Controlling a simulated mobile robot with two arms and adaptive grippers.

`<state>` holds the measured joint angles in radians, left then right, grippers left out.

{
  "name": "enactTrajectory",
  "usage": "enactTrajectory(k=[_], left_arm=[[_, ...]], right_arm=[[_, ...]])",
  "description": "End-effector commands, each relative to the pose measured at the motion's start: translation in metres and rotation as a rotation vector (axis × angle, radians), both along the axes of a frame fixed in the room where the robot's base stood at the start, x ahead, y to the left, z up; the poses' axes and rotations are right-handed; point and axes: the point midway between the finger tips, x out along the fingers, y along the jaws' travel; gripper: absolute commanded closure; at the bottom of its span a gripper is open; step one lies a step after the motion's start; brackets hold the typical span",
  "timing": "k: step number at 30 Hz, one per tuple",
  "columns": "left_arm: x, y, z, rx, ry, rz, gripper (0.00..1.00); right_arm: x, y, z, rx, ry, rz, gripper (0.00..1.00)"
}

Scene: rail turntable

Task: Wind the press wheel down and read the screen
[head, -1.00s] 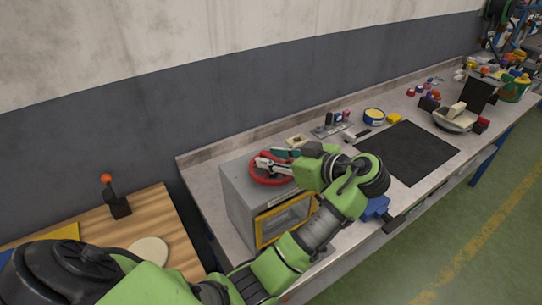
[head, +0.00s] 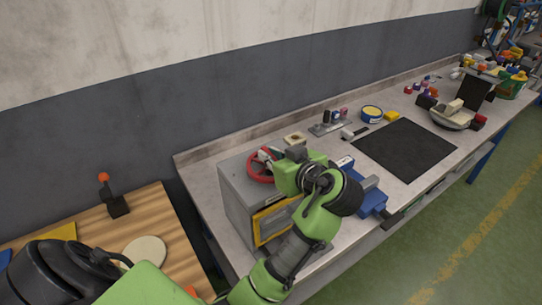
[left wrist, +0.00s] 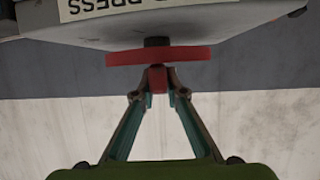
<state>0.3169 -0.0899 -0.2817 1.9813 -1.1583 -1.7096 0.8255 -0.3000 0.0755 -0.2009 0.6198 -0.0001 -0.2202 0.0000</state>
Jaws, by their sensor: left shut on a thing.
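The press is a grey box (head: 236,205) on the bench with a yellow-framed front opening (head: 262,231), partly hidden by my left arm. Its red wheel (head: 253,172) lies on top; the wheel also shows edge-on in the left wrist view (left wrist: 135,56), below a label ending in "PRESS". My left gripper (head: 268,155) is at the wheel's far side. In the left wrist view its fingers (left wrist: 157,80) are shut on a small red handle that sticks out from the wheel. I cannot make out a screen. My right gripper is in neither view.
A blue vise (head: 372,198) stands right of the press, close to my left arm. A black mat (head: 405,150) covers the bench farther right. A wooden table (head: 165,225) with a red-knobbed lever (head: 115,195) is at left.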

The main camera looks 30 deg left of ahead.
Motion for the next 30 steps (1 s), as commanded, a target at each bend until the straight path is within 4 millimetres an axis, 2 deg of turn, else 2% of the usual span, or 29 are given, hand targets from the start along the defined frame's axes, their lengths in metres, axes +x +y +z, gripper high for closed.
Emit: enactTrajectory(k=[11, 30], left_arm=[[-0.002, 0.002, 0.002, 0.002, 0.002, -0.355, 1.00], [-0.001, 0.004, 0.004, 0.012, 0.010, -0.932, 1.00]], right_arm=[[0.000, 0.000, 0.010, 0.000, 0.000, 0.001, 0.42], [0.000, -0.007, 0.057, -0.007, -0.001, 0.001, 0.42]])
